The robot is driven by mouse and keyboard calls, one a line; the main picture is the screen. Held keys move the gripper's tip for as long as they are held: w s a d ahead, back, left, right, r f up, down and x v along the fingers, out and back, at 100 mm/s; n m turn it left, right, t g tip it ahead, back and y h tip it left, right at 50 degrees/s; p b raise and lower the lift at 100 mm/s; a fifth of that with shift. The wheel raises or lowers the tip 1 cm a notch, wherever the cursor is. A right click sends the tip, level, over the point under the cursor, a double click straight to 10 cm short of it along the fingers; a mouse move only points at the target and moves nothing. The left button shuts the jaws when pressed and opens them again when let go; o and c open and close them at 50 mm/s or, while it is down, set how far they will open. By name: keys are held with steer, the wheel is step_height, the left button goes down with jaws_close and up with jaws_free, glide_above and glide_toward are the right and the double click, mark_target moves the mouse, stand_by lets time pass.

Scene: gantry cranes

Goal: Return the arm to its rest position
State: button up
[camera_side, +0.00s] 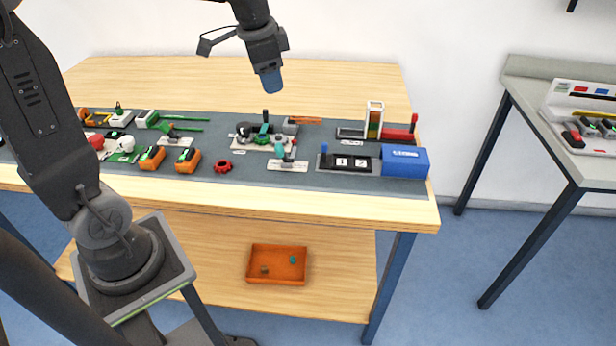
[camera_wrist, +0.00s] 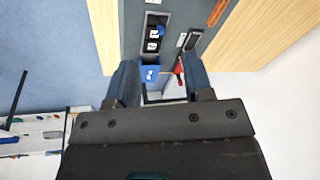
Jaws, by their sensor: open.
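My gripper (camera_side: 270,80) hangs in the air above the back part of the workbench (camera_side: 340,85), well clear of the things on it. In the wrist view my gripper (camera_wrist: 157,88) has its two blue fingers apart, with nothing held between them. Beyond the fingers, the wrist view shows the blue box (camera_wrist: 150,73) and the black panel with white number tiles at the bench's end.
A grey mat (camera_side: 240,178) carries several devices, including orange-black blocks (camera_side: 188,160), a red ring (camera_side: 222,166) and a blue box (camera_side: 405,162). An orange tray (camera_side: 277,264) lies on the lower shelf. A second table (camera_side: 570,150) stands right. The air around my gripper is free.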

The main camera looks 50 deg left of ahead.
steer(key=s+d+n+t, duration=0.1)
steer(key=s+d+n, duration=0.1)
steer(key=s+d, duration=0.3)
steer(key=s+d+f+n+t, duration=0.1)
steer(key=s+d+n+t, duration=0.1)
steer(key=s+d, duration=0.4)
steer(key=s, duration=0.5)
steer(key=shift+s+f+n+h, duration=0.15)
steer(key=shift+s+n+h, duration=0.15)
steer(key=shift+s+h, duration=0.1)
